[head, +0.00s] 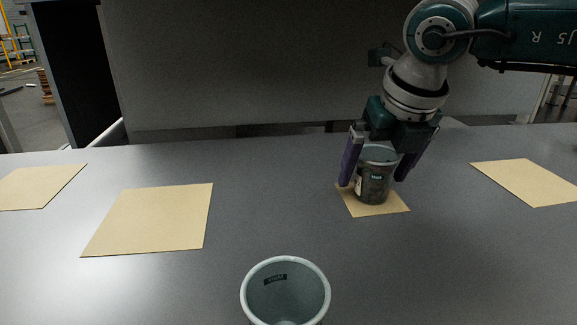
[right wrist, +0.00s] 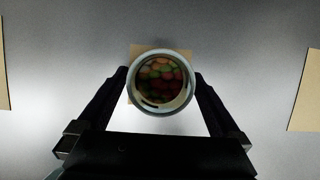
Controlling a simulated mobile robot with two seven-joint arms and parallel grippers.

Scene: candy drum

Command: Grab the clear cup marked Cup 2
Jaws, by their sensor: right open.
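A clear cup with candy in it (head: 374,185) stands upright on a small tan mat (head: 365,209), with a small dark label too small to read. My right gripper (head: 375,175) is open, with one finger on each side of this cup. In the right wrist view the cup's round rim (right wrist: 161,108) lies between the two fingers (right wrist: 162,80), with red, green and orange candies inside; small gaps show beside it. A second, empty-looking cup (head: 286,292) with a dark label stands at the front; its label is not legible. My left gripper is not in view.
Larger tan mats lie bare on the grey table at the left (head: 150,220), far left (head: 38,187) and right (head: 530,181). A grey panel (head: 250,65) stands behind the table. The table between the two cups is clear.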

